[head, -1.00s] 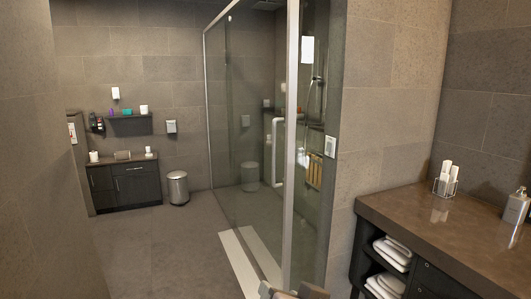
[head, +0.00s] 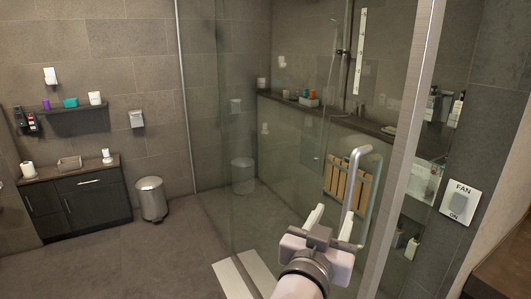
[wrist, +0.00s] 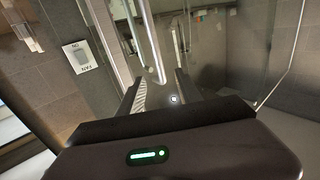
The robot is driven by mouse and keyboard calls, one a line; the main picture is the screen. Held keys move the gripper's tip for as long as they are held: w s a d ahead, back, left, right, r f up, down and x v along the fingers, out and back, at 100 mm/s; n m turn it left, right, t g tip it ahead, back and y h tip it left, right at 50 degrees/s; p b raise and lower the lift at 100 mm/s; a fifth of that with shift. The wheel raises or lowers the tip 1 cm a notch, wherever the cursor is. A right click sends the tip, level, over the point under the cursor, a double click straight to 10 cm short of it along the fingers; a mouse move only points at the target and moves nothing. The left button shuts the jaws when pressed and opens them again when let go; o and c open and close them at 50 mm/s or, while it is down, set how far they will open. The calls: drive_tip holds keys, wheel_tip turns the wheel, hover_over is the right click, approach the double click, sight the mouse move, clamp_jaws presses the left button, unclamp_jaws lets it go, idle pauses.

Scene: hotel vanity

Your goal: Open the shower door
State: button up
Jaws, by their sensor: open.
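The shower door (head: 270,150) is a clear glass panel in the head view, beside a pale metal post (head: 408,150). I cannot tell whether it stands slightly ajar. Its handle (head: 354,180) is a pale upright bar with bent ends, near the post. My gripper (head: 331,218) is open, with its fingertips close to the lower part of the handle. In the wrist view, the handle (wrist: 152,45) runs down toward the space between my gripper's two fingers (wrist: 160,92). Contact between the fingers and handle cannot be told.
A white switch plate marked FAN (head: 460,201) is on the wall right of the post. A pale floor strip (head: 240,274) lies below the glass. A metal bin (head: 151,198) and dark cabinet (head: 80,200) stand at the left. The floor there is free.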

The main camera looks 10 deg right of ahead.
sight(351, 180)
drive_tip(key=p+x, duration=0.1)
drive_tip(key=x, duration=0.4)
drive_tip(key=p+x, duration=0.1)
drive_tip(key=x, duration=1.1)
drive_tip(key=shift+s+d+r+p, duration=0.1)
drive_tip(key=shift+d+r+p, duration=0.2)
drive_tip(key=shift+r+p, duration=0.1)
clamp_jaws()
idle(0.3)
